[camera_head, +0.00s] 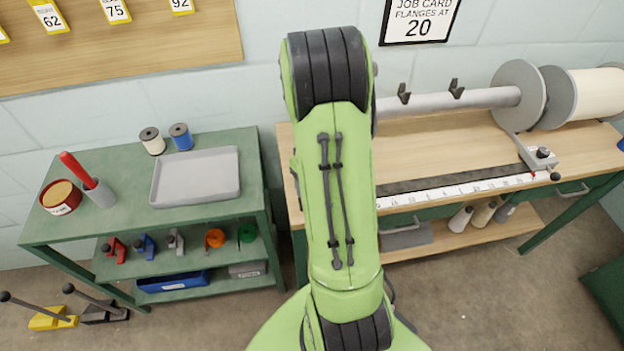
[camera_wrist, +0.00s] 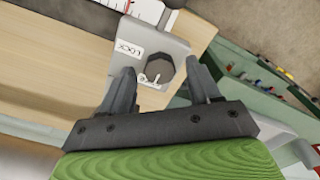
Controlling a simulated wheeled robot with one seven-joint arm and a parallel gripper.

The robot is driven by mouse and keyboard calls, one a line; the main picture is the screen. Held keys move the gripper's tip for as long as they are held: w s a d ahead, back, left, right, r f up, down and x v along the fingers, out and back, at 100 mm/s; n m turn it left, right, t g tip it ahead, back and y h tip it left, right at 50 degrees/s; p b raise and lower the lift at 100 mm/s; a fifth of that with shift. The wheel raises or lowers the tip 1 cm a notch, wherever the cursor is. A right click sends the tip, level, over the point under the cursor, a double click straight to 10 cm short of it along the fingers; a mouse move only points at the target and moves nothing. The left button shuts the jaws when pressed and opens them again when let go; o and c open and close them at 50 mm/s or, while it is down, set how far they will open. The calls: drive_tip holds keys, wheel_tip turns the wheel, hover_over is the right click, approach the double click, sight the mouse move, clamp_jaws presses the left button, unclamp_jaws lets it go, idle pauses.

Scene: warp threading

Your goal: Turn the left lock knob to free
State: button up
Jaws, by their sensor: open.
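My gripper (camera_wrist: 160,68) is open in the wrist view, with one dark finger on each side of a dark faceted lock knob (camera_wrist: 159,66). Gaps show between the knob and both fingers, so it is not gripped; the depth between them is hard to tell. The knob sits on a grey bracket (camera_wrist: 172,45) with a white "LOCK" label (camera_wrist: 129,48) and a small marking below the knob. In the head view my green arm hides my gripper and this left bracket.
The matching right bracket with its knob (camera_head: 543,153) stands at the ruler's (camera_head: 455,190) right end. A grey bar (camera_head: 450,101) with flanges (camera_head: 518,95) lies along the bench back. A green cart (camera_head: 100,228) with a grey tray (camera_head: 195,200) stands left.

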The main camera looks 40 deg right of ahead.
wheel_tip(320, 180, up, 16)
drive_tip(key=p, duration=0.4)
drive_tip(key=shift+f, duration=0.1)
